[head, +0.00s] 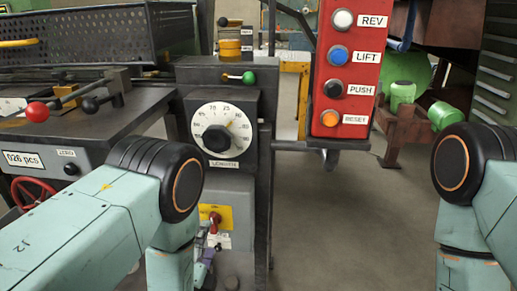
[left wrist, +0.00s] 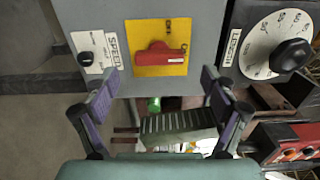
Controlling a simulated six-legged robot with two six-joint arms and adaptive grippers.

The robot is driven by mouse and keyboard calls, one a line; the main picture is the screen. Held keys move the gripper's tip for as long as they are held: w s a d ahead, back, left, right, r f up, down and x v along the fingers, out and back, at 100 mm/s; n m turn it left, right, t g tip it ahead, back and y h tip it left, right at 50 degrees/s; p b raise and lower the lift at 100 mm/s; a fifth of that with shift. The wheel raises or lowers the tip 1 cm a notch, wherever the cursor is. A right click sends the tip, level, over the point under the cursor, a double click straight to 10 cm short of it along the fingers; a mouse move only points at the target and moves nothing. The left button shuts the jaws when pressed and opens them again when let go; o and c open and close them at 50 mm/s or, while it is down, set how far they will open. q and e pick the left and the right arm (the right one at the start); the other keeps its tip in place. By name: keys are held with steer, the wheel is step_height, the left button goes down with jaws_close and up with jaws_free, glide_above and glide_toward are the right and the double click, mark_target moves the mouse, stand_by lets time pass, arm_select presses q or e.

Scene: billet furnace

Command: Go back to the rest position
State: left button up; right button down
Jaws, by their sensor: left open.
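My left gripper (head: 205,262) is low in front of the grey control post, below the dial, mostly hidden by my left forearm in the head view. In the left wrist view its two purple-grey fingers (left wrist: 160,98) stand wide apart with nothing between them. The red rotary switch (left wrist: 160,58) on its yellow plate lies beyond the fingertips and apart from them. The switch also shows in the head view (head: 214,222), just above the gripper. My right arm comes in at the right edge of the head view, but its gripper is out of the picture.
The LENGTH dial (head: 217,139) is on the post above the switch. A red button box (head: 344,70) hangs to its right. A bench with a red-knobbed lever (head: 37,110) stands at left. A SPEED panel (left wrist: 94,52) adjoins the switch. Floor between my arms is clear.

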mark_target(213, 226)
arm_select(q)
steer(key=w, duration=0.4)
steer(key=shift+w+d, duration=0.1)
steer(key=shift+w, duration=0.15)
steer(key=shift+n, duration=0.4)
steer(key=shift+s, duration=0.1)
